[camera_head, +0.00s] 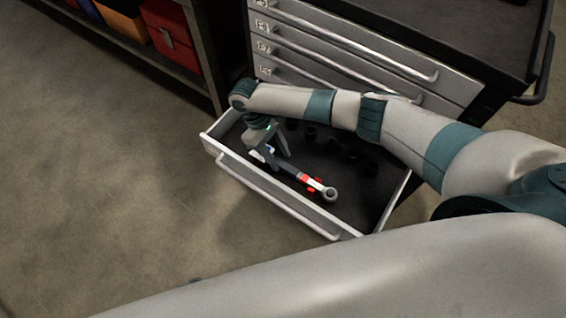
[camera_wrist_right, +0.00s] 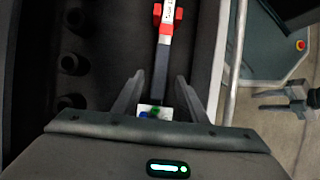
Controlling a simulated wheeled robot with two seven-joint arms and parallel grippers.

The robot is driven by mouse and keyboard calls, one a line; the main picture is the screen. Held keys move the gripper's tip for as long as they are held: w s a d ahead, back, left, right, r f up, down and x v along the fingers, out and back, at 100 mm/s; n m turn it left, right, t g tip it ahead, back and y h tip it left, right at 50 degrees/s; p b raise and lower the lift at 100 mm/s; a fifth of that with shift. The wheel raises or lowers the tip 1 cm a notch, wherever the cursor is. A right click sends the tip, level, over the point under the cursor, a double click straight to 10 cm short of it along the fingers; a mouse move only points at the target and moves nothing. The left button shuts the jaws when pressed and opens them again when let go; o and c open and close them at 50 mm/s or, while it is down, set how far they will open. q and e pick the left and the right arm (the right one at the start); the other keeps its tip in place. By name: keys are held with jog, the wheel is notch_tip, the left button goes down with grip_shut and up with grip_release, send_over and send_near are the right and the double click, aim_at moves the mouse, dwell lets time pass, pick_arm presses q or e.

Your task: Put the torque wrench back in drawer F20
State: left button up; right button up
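The torque wrench (camera_head: 318,187), dark-handled with red and white parts and a round grey head, lies in an open drawer (camera_head: 270,194) of the grey cabinet. My right gripper (camera_head: 276,166) reaches down into this drawer at the handle end. In the right wrist view the wrench (camera_wrist_right: 164,45) runs between the two fingers of the right gripper (camera_wrist_right: 157,95), which stand apart with gaps on both sides. The drawer's label is not readable. What looks like my left gripper (camera_wrist_right: 272,101) shows at the right of the wrist view, empty, its fingers apart.
Several dark round sockets (camera_wrist_right: 72,64) stand in the drawer beside the wrench. Closed drawers (camera_head: 340,62) are above, and my right arm crosses in front of the cabinet. A shelf with a red box (camera_head: 172,42) stands at the upper left. The floor at left is clear.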

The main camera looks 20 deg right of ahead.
jog(key=v, duration=1.2)
jog(key=shift+r, duration=0.2)
jog(key=shift+a, duration=0.1)
